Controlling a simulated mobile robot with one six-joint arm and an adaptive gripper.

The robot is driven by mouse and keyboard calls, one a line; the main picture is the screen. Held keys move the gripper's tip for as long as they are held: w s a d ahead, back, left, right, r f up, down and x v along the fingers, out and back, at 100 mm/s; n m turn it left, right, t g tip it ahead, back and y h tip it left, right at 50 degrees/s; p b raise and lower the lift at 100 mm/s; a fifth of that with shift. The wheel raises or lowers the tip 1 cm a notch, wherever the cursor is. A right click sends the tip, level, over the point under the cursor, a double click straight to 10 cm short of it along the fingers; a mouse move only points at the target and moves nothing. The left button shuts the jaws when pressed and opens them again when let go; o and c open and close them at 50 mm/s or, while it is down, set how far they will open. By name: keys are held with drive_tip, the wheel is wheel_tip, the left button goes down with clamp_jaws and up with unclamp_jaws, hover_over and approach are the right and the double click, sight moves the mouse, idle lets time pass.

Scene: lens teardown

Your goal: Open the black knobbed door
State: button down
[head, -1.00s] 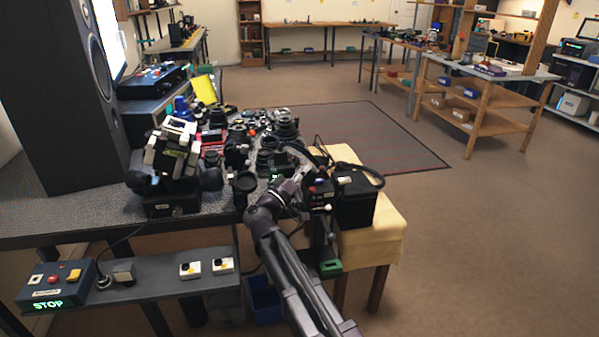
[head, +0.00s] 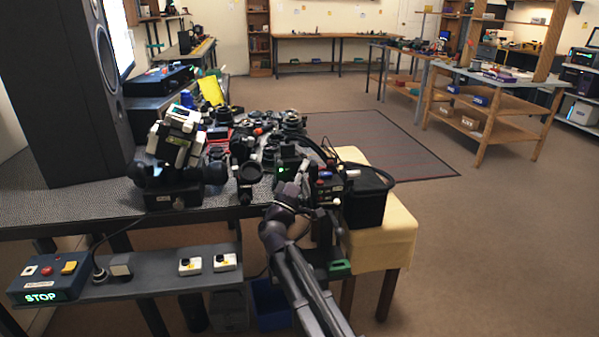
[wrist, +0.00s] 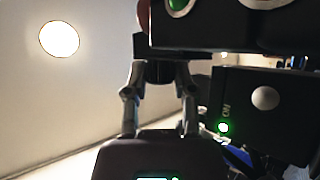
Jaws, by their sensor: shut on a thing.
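In the wrist view a black panel with a round pale knob (wrist: 265,98) is at the right. I cannot tell whether that part belongs to the door. In the head view my gripper (head: 290,183) is small and dark among the equipment at the bench's right end.
A dark box with a green button (wrist: 178,5) overhangs the fingers in the wrist view. In the head view, lenses (head: 250,172) crowd the bench left of my gripper. A black bin (head: 366,200) stands on a yellow-covered stool (head: 398,225) at the right. Open floor lies beyond.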

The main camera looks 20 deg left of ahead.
drive_tip(key=shift+d, duration=0.1)
drive_tip(key=shift+c, duration=2.2)
unclamp_jaws()
